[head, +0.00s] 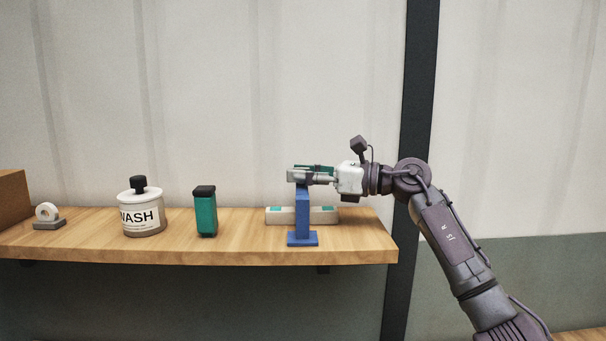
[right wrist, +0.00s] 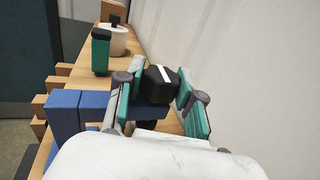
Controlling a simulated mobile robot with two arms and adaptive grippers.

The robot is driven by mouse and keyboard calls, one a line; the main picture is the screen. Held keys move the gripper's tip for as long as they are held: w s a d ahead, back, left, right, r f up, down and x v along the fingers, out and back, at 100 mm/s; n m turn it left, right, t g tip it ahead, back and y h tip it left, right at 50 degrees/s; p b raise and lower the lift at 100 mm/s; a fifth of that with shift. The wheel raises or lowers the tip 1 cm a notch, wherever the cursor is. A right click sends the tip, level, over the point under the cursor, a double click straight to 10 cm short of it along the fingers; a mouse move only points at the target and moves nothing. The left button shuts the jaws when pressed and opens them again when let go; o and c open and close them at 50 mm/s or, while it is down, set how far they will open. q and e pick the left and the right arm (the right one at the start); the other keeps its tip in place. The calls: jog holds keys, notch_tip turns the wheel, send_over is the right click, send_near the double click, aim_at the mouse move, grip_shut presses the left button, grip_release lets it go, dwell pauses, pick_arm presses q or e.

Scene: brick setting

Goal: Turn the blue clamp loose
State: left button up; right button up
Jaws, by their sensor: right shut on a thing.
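The blue clamp (head: 302,212) stands upright on the wooden shelf near its right end, with a flat blue foot at the shelf's front edge. In the right wrist view, blue blocks of the clamp (right wrist: 64,112) show at the left. A black faceted knob (right wrist: 158,86) with a white stripe sits beside them. My right gripper (head: 301,174) reaches in level from the right at the top of the clamp. In the right wrist view its green-padded fingers are on either side of the knob, shut on it. The head view hides the knob behind the gripper. My left gripper is not in view.
On the wooden shelf (head: 180,251) stand a white WASH bottle (head: 141,218), a green container with a dark lid (head: 205,214), a small grey stand with a white ring (head: 48,218) and a brown box (head: 13,197). A pale bar with green patches (head: 327,215) lies behind the clamp.

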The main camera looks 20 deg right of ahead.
jog(key=o, duration=1.2)
jog(key=shift+c, duration=0.2)
jog(key=v, duration=1.2)
